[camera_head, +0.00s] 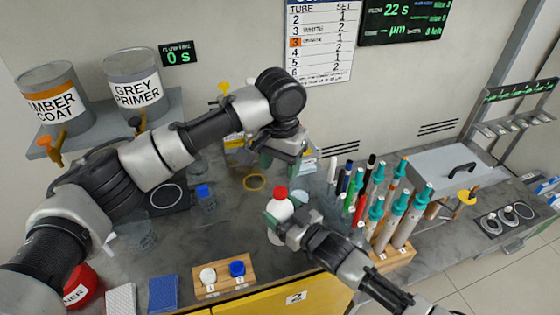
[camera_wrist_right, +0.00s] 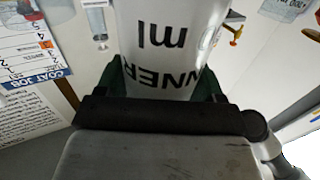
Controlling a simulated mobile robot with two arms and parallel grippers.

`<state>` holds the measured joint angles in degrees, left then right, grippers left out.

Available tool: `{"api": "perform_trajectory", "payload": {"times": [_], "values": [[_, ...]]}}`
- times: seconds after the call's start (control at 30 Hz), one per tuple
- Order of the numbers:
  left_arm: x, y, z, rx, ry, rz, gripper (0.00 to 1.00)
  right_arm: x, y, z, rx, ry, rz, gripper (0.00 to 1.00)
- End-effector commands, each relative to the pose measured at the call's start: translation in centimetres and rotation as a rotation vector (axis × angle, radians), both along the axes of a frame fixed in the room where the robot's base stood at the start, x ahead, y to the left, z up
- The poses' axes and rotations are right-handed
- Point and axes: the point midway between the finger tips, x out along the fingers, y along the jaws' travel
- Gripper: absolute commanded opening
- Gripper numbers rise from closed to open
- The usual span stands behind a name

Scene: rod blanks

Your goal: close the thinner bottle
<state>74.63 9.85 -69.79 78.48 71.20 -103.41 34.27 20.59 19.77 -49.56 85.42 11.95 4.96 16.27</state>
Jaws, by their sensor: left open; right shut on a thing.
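The thinner bottle (camera_head: 281,211) is white with a rounded top; a red cap or tip (camera_head: 280,192) shows on it in the head view. Whether that red piece is screwed down or only resting cannot be told. My right gripper (camera_head: 279,222) is shut around the bottle's body. In the right wrist view the bottle (camera_wrist_right: 165,45) fills the space between the green fingers, with part of its lettering showing upside down and its top out of frame. My left gripper (camera_head: 284,163) is open and empty, above and behind the red piece, apart from it.
A wooden block (camera_head: 224,279) with a white and a blue cap stands at the front. A rack of coloured tubes (camera_head: 395,262) stands right of my right gripper. A small blue-topped container (camera_head: 205,197) and a yellow ring (camera_head: 254,182) are on the counter left of the bottle.

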Motion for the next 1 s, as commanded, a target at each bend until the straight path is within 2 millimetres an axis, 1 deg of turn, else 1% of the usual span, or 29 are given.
{"api": "perform_trajectory", "payload": {"times": [0.03, 0.1, 0.2, 0.3, 0.43, 0.77, 0.87, 1.0], "values": [[0.0, 0.0, 0.1, 0.0, 0.0, 0.086, 0.54, 0.0, 0.0, 0.0, 0.0, 0.0, 0.0, 0.02], [0.0, 0.0, 0.2, 0.0, 0.0, 0.2, 0.54, 0.0, 0.0, 0.0, 0.0, 0.0, 0.0, 0.02], [0.0, 0.0, 0.3, 0.0, 0.0, 0.322, 0.54, 0.0, 0.0, 0.0, -0.001, -0.001, 0.0, 0.02], [0.0, 0.0, 0.4, 0.0, 0.0, 0.397, 0.54, 0.0, 0.0, 0.0, -0.001, -0.001, 0.0, 0.02], [0.0, 0.0, 0.4, 0.0, 0.0, 0.435, 0.54, 0.0, 0.0, 0.0, -0.001, -0.001, 0.0, 0.02], [0.0, 0.0, 0.2, 0.0, 0.0, 0.436, 0.54, 0.0, 0.0, 0.0, -0.001, -0.001, 0.0, 0.02], [0.0, 0.0, -0.5, 0.002, 0.002, 0.436, 0.54, 0.0, 0.0, 0.0, -0.001, -0.001, 0.0, 0.02], [0.0, 0.1, -2.6, 0.003, 0.002, 0.436, 0.54, 0.0, 0.0, 0.0, -0.001, -0.001, 0.0, 0.02]]}}
